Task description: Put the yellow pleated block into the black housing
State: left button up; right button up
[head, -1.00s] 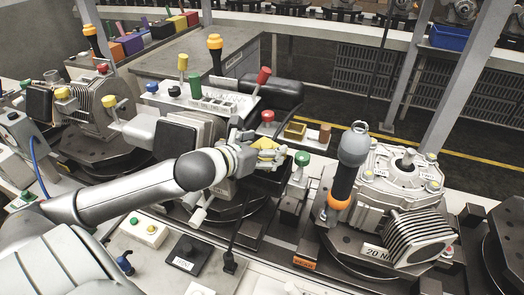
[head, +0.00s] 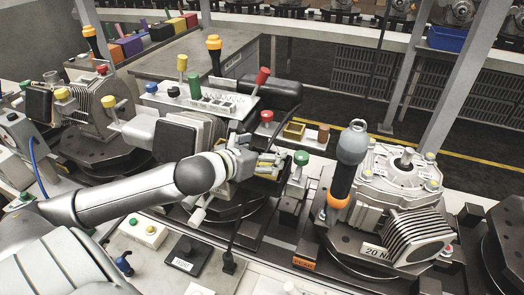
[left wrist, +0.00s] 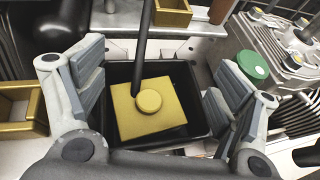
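The yellow pleated block (left wrist: 150,108) lies inside the black housing (left wrist: 186,72) in the left wrist view, with a round yellow knob on top. Dark housing walls show around it. Its pleats are hard to make out there. My left gripper (left wrist: 158,95) is open, with its grey-padded fingers apart on either side of the housing and clear of the block. In the head view my left gripper (head: 262,163) is at the housing, and a little yellow shows between the fingers. A dark rod crosses the wrist view and partly covers the block. My right gripper is not in view.
A green button (head: 301,158) stands just right of the housing. A dark tool with an orange collar (head: 346,165) and a grey casting (head: 402,165) are farther right. A small yellow open box (head: 294,130) is behind. A white panel with several knobs (head: 200,98) stands behind the arm.

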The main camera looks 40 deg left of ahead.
pick_arm(q)
jog(key=shift+r+p, duration=0.35)
jog(key=shift+r, duration=0.25)
jog(key=shift+s+a+r+b, duration=0.1)
jog(key=shift+s+b, duration=0.2)
jog(key=shift+s, duration=0.2)
jog(key=shift+v, duration=0.9)
jog(key=p+v, duration=0.4)
jog(key=p, duration=0.1)
jog(key=shift+s+r, duration=0.25)
jog(key=shift+s, duration=0.05)
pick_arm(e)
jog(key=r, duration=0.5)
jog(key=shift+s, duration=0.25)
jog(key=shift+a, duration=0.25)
pick_arm(q)
jog(key=shift+f, duration=0.1)
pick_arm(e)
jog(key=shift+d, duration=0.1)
